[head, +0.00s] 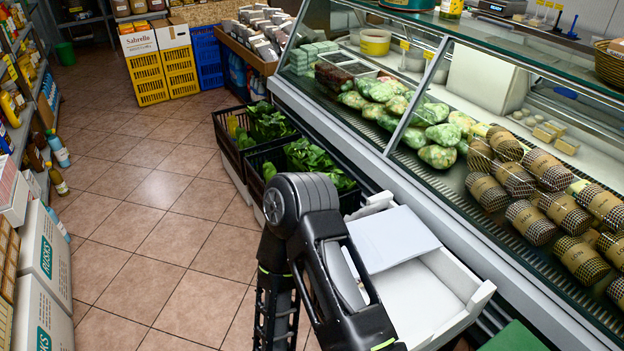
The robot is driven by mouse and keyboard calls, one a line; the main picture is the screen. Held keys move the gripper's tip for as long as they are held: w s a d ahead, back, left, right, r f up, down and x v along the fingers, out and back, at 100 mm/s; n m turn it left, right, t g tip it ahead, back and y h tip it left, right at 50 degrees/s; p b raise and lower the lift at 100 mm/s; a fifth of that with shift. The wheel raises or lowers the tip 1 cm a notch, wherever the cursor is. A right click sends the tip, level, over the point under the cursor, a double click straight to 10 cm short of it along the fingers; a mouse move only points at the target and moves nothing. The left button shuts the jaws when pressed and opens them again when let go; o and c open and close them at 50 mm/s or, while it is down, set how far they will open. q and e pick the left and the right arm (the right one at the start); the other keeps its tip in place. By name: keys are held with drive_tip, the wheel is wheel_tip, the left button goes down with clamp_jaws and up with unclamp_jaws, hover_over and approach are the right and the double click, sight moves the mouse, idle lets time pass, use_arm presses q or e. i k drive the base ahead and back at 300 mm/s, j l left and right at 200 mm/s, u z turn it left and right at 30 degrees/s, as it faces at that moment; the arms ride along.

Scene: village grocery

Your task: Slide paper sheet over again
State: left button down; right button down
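A white paper sheet (392,238) lies flat over the far part of an open white crate (478,300) at the lower middle, in front of the glass counter. The crate's near part is uncovered and its pale inside shows. One of my black arms crosses in front of the sheet's left side and the crate's left side, hiding parts of both. I cannot tell whether the arm touches the sheet. Neither of my grippers shows in the head view.
The glass deli counter (450,180) runs along the right side, close to the crate. Black crates of leafy greens (268,122) stand beyond it. Rusks boxes (42,255) and shelves line the left. The tiled floor (150,215) between is mostly clear.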

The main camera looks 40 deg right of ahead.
sight(384, 240)
drive_tip(key=i, duration=1.95)
drive_tip(key=z, duration=3.95)
